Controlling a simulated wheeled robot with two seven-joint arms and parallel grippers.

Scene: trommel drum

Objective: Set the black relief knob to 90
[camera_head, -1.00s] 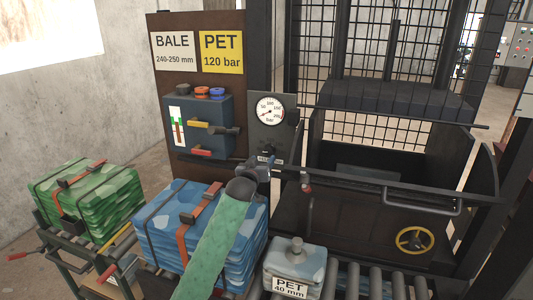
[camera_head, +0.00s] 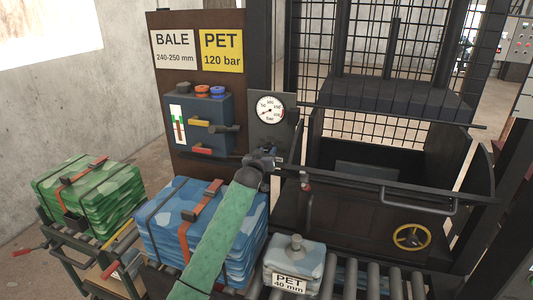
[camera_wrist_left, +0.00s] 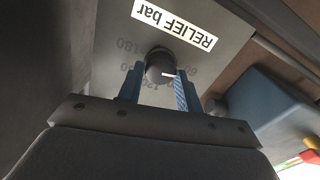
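The black relief knob (camera_wrist_left: 160,66) is on a grey panel under a "RELIEF bar" label (camera_wrist_left: 172,24), upside down in the left wrist view. Its white pointer mark points right, toward the side with the 60. The 180 shows at upper left; the numbers between are partly hidden by my fingers. My left gripper (camera_wrist_left: 159,72) has its blue fingers on either side of the knob, apart and close to its sides; contact is not clear. In the head view my left gripper (camera_head: 264,160) is below the pressure gauge (camera_head: 270,108) and hides the knob. My right gripper is out of view.
A blue-grey valve box (camera_head: 198,122) with levers is left of the gauge. A blue bale (camera_head: 165,225) lies below my left arm, and a green bale (camera_head: 90,190) farther left. A dark rail (camera_head: 370,188) runs right of the gripper. A yellow handwheel (camera_head: 412,238) is lower right.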

